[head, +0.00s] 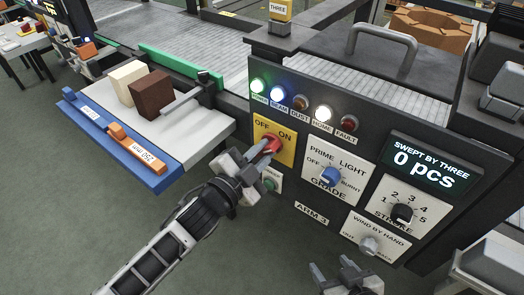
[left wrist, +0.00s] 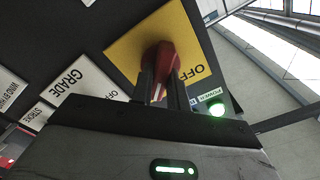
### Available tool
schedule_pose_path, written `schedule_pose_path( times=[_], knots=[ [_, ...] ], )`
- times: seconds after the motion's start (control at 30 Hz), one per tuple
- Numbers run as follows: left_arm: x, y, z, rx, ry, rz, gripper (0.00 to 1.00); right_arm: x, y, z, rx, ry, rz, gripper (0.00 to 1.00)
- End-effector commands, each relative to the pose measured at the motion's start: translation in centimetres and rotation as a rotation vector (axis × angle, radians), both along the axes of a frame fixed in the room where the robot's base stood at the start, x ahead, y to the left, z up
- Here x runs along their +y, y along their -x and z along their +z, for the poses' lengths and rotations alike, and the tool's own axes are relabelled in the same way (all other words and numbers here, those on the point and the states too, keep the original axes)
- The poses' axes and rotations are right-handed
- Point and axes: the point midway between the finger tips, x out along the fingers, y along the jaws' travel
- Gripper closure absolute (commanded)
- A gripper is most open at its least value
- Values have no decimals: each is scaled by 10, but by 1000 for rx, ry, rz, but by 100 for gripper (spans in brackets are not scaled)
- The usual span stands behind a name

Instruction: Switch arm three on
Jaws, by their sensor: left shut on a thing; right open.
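The panel labelled ARM 3 (head: 312,213) carries a yellow OFF/ON plate (head: 288,155) with a red rotary switch (head: 274,143). My left gripper (head: 258,150) is shut on the red switch handle, which also shows between its fingers in the left wrist view (left wrist: 160,58). The gripper partly hides the handle, so I cannot tell whether it points to OFF or ON. My right gripper (head: 340,275) is open and empty, low in front of the panel below the wind-by-hand knob (head: 369,244).
Beside the switch are a blue grade knob (head: 331,176), a black stroke knob (head: 401,212) and a display (head: 430,162) reading 0 pcs. Green, blue-white and white lamps glow above. A white shelf (head: 205,130) with cream and brown blocks stands left of the panel.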

Motion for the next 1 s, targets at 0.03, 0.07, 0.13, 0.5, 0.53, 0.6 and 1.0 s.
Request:
schedule_pose_path(
  times=[0.03, 0.07, 0.13, 0.5, 0.53, 0.6, 1.0],
  knots=[
    [0, 0, 1, -6, -5, -1, 100, 0, 0, 0, 1, 1, 1, 43],
    [0, 0, 1, -7, -6, -1, 100, -1, 0, 0, 1, 2, 1, 43],
    [0, 0, 1, -8, -8, -1, 100, -1, 1, -1, 1, 3, 2, 43],
    [0, 0, 1, -8, -8, -1, 62, -1, 1, -1, 3, 4, 3, 43],
    [0, 0, 0, -8, -8, -1, 62, -1, 1, -1, 3, 4, 3, 43],
    [0, 0, 0, -7, -7, 0, 62, -1, 1, -1, 3, 4, 3, 43],
    [15, 22, -2, -2, -8, -1, 62, -1, 2, -4, 4, 4, 3, 43]
  ],
)
